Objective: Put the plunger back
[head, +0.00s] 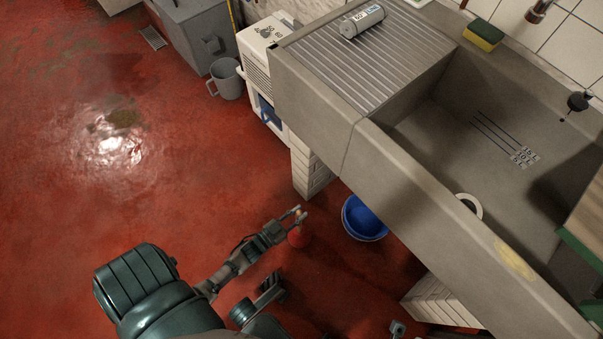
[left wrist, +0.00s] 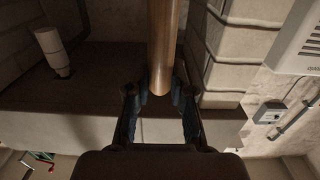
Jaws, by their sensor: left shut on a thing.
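The plunger's red cup (head: 299,237) shows below my left gripper (head: 294,214) in the head view, above or on the red floor; I cannot tell which. A bit of its wooden handle shows at the fingertips. In the left wrist view the wooden handle (left wrist: 162,45) runs from the top edge down between the two fingers of my left gripper (left wrist: 160,93), which are shut on it. The plunger is left of a blue basin (head: 362,219), apart from it in the picture. I cannot make out my right gripper.
A stone sink (head: 440,195) with a ribbed drainboard (head: 375,50) stands at the right on white brick piers (head: 308,168). The basin sits beneath its edge. The red floor at left is clear.

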